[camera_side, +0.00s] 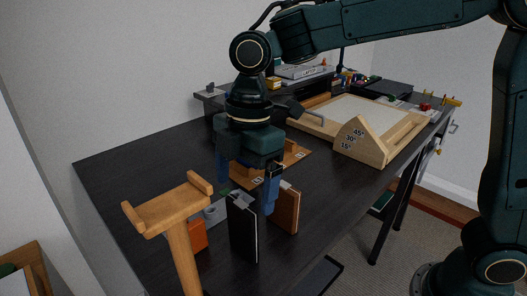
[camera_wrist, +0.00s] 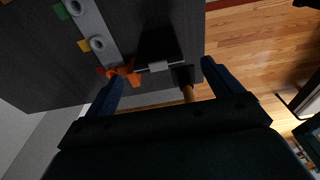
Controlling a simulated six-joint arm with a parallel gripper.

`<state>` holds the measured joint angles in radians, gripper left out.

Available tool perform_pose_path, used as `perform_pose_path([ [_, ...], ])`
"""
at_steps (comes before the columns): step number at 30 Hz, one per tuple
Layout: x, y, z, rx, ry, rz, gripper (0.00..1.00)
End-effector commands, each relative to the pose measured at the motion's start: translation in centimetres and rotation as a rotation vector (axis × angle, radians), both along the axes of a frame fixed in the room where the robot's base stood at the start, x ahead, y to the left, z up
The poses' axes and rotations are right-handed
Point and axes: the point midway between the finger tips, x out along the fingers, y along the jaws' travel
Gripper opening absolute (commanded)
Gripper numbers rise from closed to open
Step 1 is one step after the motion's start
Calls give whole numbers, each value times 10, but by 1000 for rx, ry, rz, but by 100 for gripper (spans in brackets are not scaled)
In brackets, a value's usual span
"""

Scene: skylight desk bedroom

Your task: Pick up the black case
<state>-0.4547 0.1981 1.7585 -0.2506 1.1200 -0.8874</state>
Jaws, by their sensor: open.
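The black case (camera_side: 243,232) stands upright on the dark desk near its front edge, with a pale strip along one side edge and a grey piece at its top. My gripper (camera_side: 247,190) is open and points down, its two blue fingers apart and empty. In the side view, the fingers overlap the area just above and behind the case's top; I cannot tell the exact gap. In the wrist view, a black shape with a grey piece, likely the case (camera_wrist: 158,43), lies ahead between the open fingers (camera_wrist: 162,85).
A brown case (camera_side: 286,208) stands close to the right. An orange block (camera_side: 194,236) and a wooden T-shaped stand (camera_side: 168,210) are at the left. A wooden angle block (camera_side: 362,143) and a drawing board (camera_side: 362,112) lie farther back. The left rear desk is clear.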

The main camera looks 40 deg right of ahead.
Motion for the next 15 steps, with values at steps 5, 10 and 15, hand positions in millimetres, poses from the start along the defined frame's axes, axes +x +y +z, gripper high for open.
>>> perform_pose_path([
  [5, 0, 3, -21, 0, 2, -1, 91],
  [10, 0, 3, -27, 0, 0, 0, 91],
  [15, 0, 3, -28, 0, 0, -1, 91],
])
